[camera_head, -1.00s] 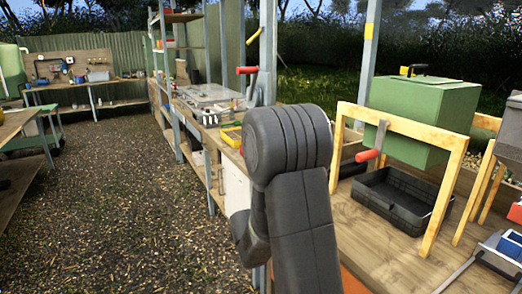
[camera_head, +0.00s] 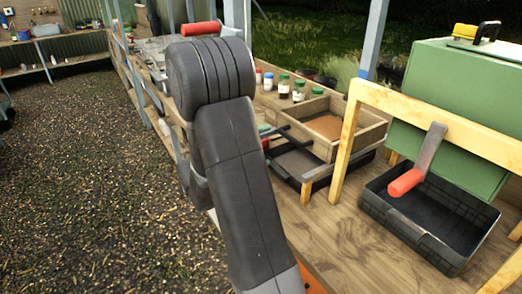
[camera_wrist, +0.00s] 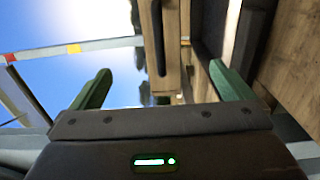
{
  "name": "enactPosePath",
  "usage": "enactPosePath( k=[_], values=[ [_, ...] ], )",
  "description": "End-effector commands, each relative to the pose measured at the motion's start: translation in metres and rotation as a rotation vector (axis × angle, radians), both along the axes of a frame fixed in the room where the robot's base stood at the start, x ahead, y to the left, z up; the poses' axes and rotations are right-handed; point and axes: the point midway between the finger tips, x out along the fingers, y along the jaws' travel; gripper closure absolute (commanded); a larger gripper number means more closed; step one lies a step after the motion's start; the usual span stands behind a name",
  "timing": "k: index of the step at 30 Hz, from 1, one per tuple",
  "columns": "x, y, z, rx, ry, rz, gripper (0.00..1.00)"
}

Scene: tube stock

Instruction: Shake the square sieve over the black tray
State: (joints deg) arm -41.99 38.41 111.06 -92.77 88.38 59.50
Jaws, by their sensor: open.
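The square sieve (camera_head: 376,132), a pale wooden box frame with brown material inside, is on the bench in the head view. A black tray (camera_head: 297,163) shows low beside and partly beneath it; the exact contact is hidden. A second, deeper black tray (camera_head: 445,245) stands empty at the right. My gripper (camera_wrist: 167,85) is open, its two green fingers wide apart with nothing between them in the wrist view. A wooden piece with a dark slot, possibly part of the sieve, lies beyond the fingers there. In the head view my arm hides the gripper.
A green box (camera_head: 465,85) is behind. Several jars (camera_head: 299,91) stand behind the sieve. The bench front (camera_head: 345,250) is clear.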

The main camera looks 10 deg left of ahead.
Motion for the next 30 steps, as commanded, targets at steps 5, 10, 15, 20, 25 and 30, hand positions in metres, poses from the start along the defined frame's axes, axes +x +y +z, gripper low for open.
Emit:
enactPosePath(
  k=[5, 10, 15, 20, 25, 30],
  values=[
    [0.016, -0.017, 0.003, -0.002, 0.002, -0.003, 0.0],
    [0.03, -0.031, 0.003, -0.001, 0.002, -0.004, 0.0],
    [0.045, -0.045, -0.004, 0.001, -0.003, -0.003, 0.0],
    [0.057, -0.058, -0.003, 0.001, -0.002, -0.003, 0.0],
    [0.067, -0.067, -0.002, 0.001, -0.001, -0.001, 0.0],
    [0.071, -0.071, -0.001, 0.001, -0.001, -0.001, 0.0]
  ],
)
